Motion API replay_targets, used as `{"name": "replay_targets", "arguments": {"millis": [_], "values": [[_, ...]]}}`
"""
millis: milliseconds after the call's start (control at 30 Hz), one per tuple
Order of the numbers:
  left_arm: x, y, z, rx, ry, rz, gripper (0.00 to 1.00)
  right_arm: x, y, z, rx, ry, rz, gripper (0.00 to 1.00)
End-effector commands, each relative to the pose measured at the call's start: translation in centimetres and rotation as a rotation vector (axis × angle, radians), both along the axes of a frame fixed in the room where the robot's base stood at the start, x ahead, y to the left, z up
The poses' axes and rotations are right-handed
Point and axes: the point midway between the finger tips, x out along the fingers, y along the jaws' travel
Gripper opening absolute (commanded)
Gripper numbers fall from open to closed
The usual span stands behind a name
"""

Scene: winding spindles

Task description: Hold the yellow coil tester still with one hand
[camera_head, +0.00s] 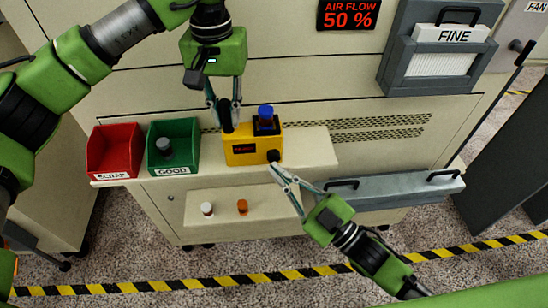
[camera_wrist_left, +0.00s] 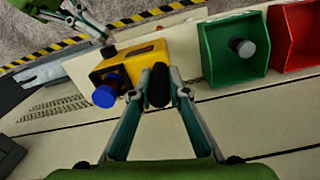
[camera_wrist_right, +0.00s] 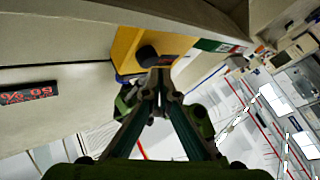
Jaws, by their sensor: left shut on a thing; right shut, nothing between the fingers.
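The yellow coil tester (camera_head: 240,156) stands on the bench ledge. A blue-topped piece (camera_head: 265,112) sits in the black socket on its top, and a black knob (camera_head: 274,156) is on its front right. My left gripper (camera_head: 225,112) is shut on the upright black handle (camera_wrist_left: 158,85) at the tester's left end. My right gripper (camera_head: 276,170) is shut and empty, its tips close to the black knob. In the right wrist view the knob (camera_wrist_right: 147,55) lies just beyond the tips; I cannot tell whether they touch.
A red SCRAP bin (camera_head: 92,152) and a green GOOD bin (camera_head: 183,128) with a dark grey spool (camera_head: 164,147) stand left. White (camera_head: 207,209) and orange (camera_head: 242,207) spools stand on the lower shelf. A grey handled tray (camera_head: 400,190) juts out right. The ledge right of the tester is clear.

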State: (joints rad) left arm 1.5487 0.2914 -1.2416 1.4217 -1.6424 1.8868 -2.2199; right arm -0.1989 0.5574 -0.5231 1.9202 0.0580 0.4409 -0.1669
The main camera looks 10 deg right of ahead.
Motion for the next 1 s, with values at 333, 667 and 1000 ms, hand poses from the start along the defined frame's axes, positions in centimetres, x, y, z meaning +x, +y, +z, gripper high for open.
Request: {"name": "replay_targets", "arguments": {"millis": [333,667,1000], "values": [[0.02,-0.02,0.08,-0.001,-0.001,0.0,0.0,0.44,0.03,0.06,0.001,0.0,0.001,0.0],[0.02,-0.02,0.08,-0.001,-0.001,0.0,0.0,0.64,0.02,0.07,0.001,-0.001,0.0,0.0],[0.02,-0.02,0.08,-0.001,-0.001,0.0,0.0,1.06,0.02,0.04,0.0,0.0,0.0,0.0]]}}
